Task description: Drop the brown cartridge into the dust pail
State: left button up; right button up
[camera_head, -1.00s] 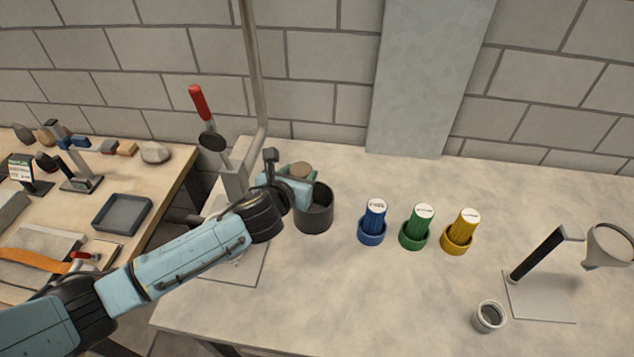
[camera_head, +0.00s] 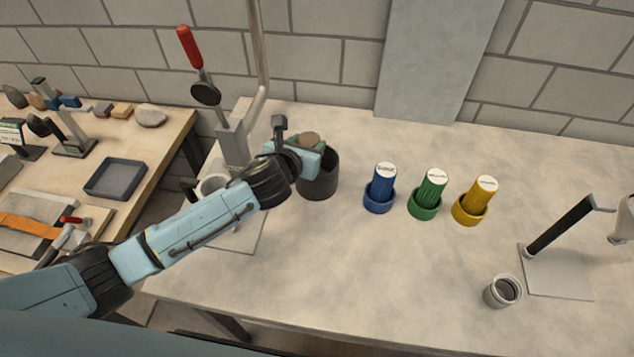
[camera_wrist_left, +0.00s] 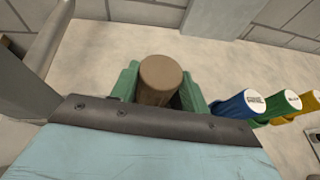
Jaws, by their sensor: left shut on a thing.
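The brown cartridge (camera_wrist_left: 161,82) stands between the green fingers of my left gripper (camera_wrist_left: 158,92) in the left wrist view. The gripper is shut on it. I cannot tell whether the cartridge's lower end is inside the pail. The right gripper is not in view.
Blue (camera_head: 380,187), green (camera_head: 429,194) and yellow (camera_head: 476,200) cartridges stand in matching cups to the right. A red-handled clamp stand (camera_head: 230,140) rises close behind my left arm. A small grey cup (camera_head: 502,291) sits front right. The bench middle is bare.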

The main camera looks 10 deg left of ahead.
pick_arm(q)
jog(key=shift+f, duration=0.2)
jog(key=o, duration=1.5)
jog(key=v, duration=1.3)
jog(key=shift+s+r+p, duration=0.1)
jog(key=shift+s+p, duration=0.05)
jog(key=shift+p, duration=0.25)
